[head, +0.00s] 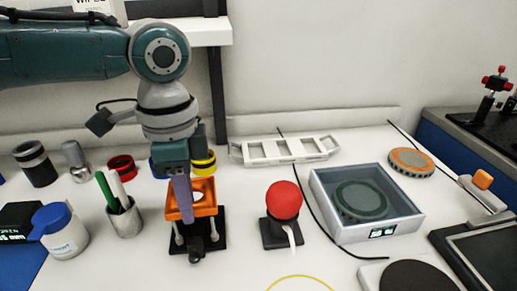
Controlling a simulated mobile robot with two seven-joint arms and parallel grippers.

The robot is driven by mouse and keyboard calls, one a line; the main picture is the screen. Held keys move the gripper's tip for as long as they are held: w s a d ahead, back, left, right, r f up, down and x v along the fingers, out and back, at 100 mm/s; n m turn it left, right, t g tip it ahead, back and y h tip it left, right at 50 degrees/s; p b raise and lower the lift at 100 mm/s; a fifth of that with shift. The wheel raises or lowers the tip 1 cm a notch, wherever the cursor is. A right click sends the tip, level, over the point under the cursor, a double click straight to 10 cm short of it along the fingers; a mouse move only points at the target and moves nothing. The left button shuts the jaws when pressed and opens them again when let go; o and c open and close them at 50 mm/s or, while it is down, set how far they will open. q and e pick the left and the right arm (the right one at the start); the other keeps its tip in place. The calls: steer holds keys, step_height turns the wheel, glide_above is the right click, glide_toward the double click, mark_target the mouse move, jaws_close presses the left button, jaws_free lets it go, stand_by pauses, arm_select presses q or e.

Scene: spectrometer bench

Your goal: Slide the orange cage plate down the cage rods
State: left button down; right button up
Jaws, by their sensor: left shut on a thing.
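The orange cage plate (205,190) is a square frame with an opening, left of the middle of the bench in the head view. It sits above a black base (218,238), with light cage rods (214,229) showing below it. My left gripper (182,210) comes down from above and is shut on the orange cage plate, its purple-grey finger covering part of the plate's left side. The rods' upper ends are hidden by the gripper and plate. My right gripper is not in view.
A red ball-topped device (284,198) stands to the right, a pen cup (125,219) to the left. A white jar with a blue lid (60,233) is at the front left. A grey tray (365,203) is farther right. Black cables cross the bench.

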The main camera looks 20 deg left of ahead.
arm_select(q)
steer(key=shift+p, duration=0.7)
stand_by(0.6)
steer(key=shift+f+b, duration=1.35)
steer(key=shift+f, duration=0.55)
steer(key=c, duration=0.7)
jaws_free()
step_height(320, 180, up, 10)
steer(key=shift+p, duration=0.5)
steer(key=shift+d+f, duration=0.1)
steer(key=shift+d, duration=0.05)
